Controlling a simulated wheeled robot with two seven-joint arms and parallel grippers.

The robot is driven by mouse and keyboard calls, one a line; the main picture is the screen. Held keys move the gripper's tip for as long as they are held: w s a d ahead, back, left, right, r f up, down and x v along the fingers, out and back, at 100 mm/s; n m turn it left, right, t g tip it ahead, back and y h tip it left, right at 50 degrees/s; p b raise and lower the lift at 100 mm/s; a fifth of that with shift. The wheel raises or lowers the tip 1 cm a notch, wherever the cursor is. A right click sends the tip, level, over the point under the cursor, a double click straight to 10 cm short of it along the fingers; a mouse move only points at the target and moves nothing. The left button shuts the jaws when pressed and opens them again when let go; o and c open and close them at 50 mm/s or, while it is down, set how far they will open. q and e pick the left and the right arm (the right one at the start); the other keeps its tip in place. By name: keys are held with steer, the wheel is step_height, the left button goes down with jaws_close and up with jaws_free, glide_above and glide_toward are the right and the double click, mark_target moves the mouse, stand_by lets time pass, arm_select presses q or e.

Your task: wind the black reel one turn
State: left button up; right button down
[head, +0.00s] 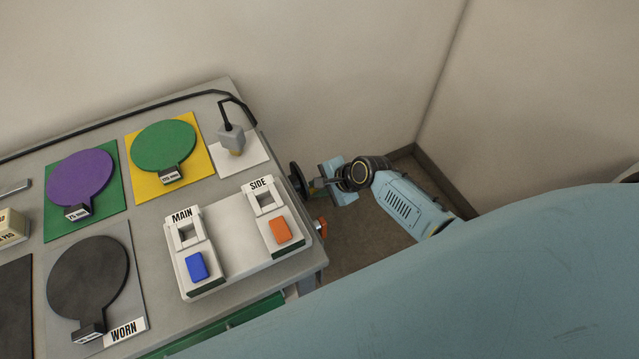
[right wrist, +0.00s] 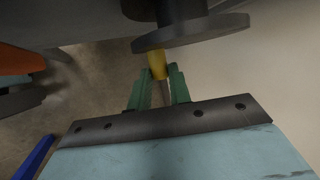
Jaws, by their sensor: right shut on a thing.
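The black reel (head: 297,180) is mounted on the right side of the cart, seen nearly edge-on in the head view. In the right wrist view the reel (right wrist: 190,33) is at the top, with a yellow handle (right wrist: 157,62) below its rim. My right gripper (head: 318,184) is beside the reel, off the cart's right edge. Its green fingers (right wrist: 158,82) are shut on the yellow handle. The handle's far end and part of the reel are hidden. My left gripper is not in view.
The cart top (head: 75,229) holds a purple disc (head: 80,178), a green disc (head: 163,145), a dark disc (head: 87,276) by a WORN label, and a white MAIN/SIDE switch box (head: 232,255). The floor right of the cart is clear.

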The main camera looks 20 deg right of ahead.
steer(key=shift+f+t+b, duration=0.25)
steer(key=shift+t+b, duration=0.15)
steer(key=shift+t, duration=0.2)
steer(key=c, duration=1.3)
jaws_free()
steer(key=shift+w, duration=0.1)
steer(key=p+v, duration=0.4)
steer(key=v, duration=0.9)
steer(key=shift+d+r, duration=0.1)
